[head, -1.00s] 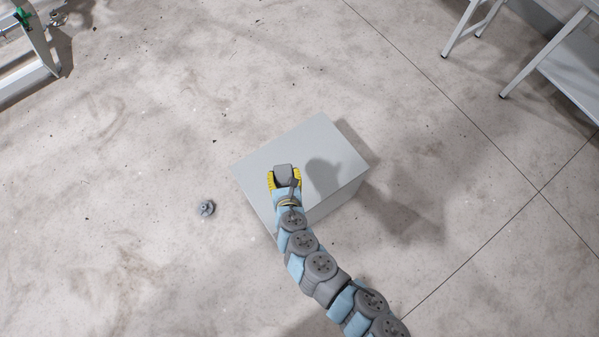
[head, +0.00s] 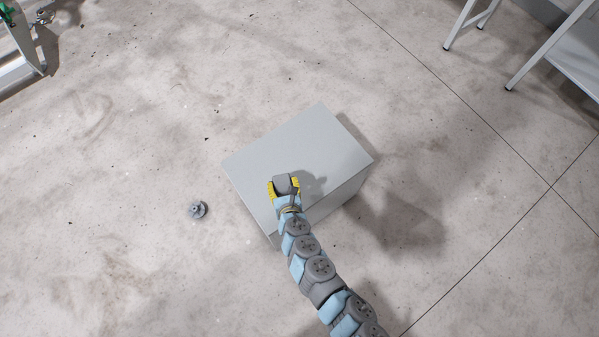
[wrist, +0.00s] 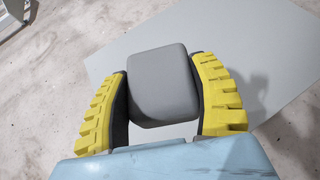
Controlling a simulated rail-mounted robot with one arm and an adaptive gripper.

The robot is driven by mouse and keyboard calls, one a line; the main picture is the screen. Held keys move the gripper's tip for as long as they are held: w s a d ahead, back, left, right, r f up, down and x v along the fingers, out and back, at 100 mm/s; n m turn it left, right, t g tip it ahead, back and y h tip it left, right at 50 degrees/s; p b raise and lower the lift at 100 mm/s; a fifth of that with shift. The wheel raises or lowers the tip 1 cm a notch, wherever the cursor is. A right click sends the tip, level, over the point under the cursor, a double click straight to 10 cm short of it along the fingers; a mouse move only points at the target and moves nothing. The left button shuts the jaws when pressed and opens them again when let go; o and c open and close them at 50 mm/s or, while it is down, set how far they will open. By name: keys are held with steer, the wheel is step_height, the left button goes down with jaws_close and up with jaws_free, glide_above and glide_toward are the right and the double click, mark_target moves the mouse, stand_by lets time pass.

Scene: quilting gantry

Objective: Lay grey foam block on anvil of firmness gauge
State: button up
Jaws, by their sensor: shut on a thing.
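My gripper (head: 284,188) has yellow ribbed fingers with dark pads. It is shut on the grey foam block (head: 283,182), over the left part of a grey box's flat top. In the wrist view, the foam block (wrist: 160,84) sits between the two fingers, its sides against the dark pads. The block looks held above the box top, but the exact gap cannot be told. No firmness gauge or anvil can be made out in either view.
The large grey box (head: 310,135) stands on a pale stained floor. A small dark grey knob-like part (head: 197,209) lies on the floor to its left. A white-legged table (head: 575,55) is at the upper right, a metal frame (head: 25,40) at the upper left.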

steer(key=w+d+f+b, duration=0.1)
steer(key=w+d+f, duration=0.2)
steer(key=w, duration=0.1)
steer(key=b, duration=0.2)
glide_above(300, 178)
steer(key=shift+s+a+f, duration=0.1)
steer(key=shift+f, duration=1)
steer(key=shift+a+f, duration=0.1)
steer(key=shift+f, duration=1)
steer(key=shift+w+d+f, duration=0.2)
steer(key=shift+d+f, duration=0.05)
steer(key=shift+f, duration=0.25)
steer(key=shift+f+b, duration=0.75)
steer(key=shift+f, duration=0.6)
steer(key=shift+a+f, duration=0.1)
steer(key=shift+f, duration=0.05)
steer(key=o, duration=0.7)
